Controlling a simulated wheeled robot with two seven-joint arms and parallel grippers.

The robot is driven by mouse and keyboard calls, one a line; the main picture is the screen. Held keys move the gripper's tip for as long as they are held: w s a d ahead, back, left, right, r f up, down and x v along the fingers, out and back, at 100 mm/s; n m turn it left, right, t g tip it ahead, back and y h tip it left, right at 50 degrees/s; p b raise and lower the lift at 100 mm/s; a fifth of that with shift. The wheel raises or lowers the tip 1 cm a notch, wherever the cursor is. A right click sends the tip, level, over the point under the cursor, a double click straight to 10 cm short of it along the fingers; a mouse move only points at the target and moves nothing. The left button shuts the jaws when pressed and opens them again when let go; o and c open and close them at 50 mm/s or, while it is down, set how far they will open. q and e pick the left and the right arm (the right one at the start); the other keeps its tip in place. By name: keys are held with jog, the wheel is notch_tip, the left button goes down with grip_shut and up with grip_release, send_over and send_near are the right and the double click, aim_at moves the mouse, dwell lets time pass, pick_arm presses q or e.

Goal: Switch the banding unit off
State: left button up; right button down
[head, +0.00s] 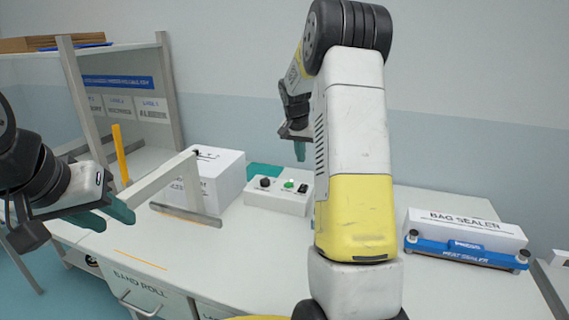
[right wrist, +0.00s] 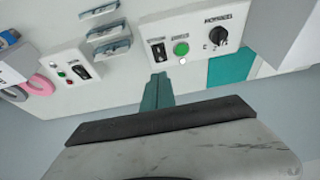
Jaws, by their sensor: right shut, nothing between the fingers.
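The banding unit seems to be the white box (head: 212,172) with a metal arm, left of centre on the table. Beside it is a low white control box (head: 280,194) with a black knob, a green button and a black switch. In the right wrist view the switch (right wrist: 158,51), green button (right wrist: 181,48) and knob (right wrist: 218,36) show close up. My right gripper (head: 300,150) is shut and empty, pointing down above the control box; its teal fingertips (right wrist: 158,84) appear just short of the switch. My left gripper (head: 112,215) is open and empty at the left.
A blue bag sealer (head: 465,250) stands at the right. A second control panel (right wrist: 72,70) and metal brackets (right wrist: 108,38) show in the right wrist view. A shelf rack (head: 85,90) stands at the back left. The table front is mostly clear.

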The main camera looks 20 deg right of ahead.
jog(key=shift+a+r, duration=0.1)
jog(key=shift+r, duration=0.15)
send_near(304, 185)
jog(key=x, duration=0.6)
jog(key=shift+f, duration=0.3)
dwell(0.5)
